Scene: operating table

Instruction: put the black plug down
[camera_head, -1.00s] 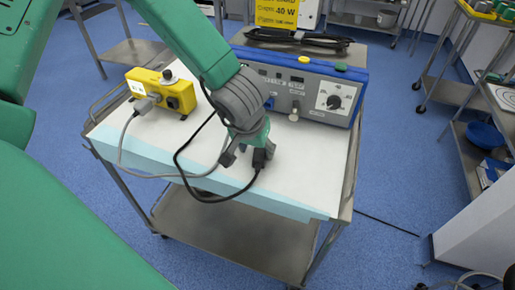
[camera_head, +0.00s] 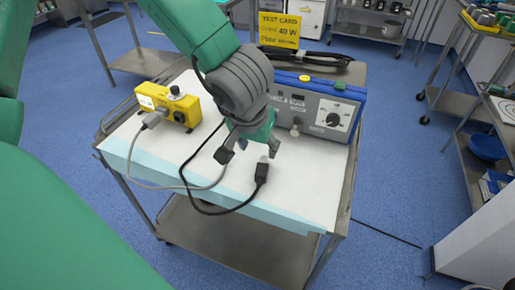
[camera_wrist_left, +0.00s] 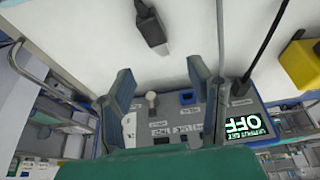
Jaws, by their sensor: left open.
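The black plug (camera_head: 262,172) lies on the white cloth of the cart near its front edge, with its black cable curving off to the left. It also shows in the left wrist view (camera_wrist_left: 152,32), beyond the fingertips. My left gripper (camera_head: 249,152) is open and empty, just above and behind the plug and apart from it. Its two spread fingers (camera_wrist_left: 160,70) show in the left wrist view with nothing between them. My right gripper is in neither view.
A blue and grey unit (camera_head: 312,113) with a knob and sockets stands behind the gripper. A yellow box (camera_head: 168,107) with a grey plug and cable sits at the left. A yellow card (camera_head: 278,29) stands at the back. The cloth right of the plug (camera_head: 310,185) is clear.

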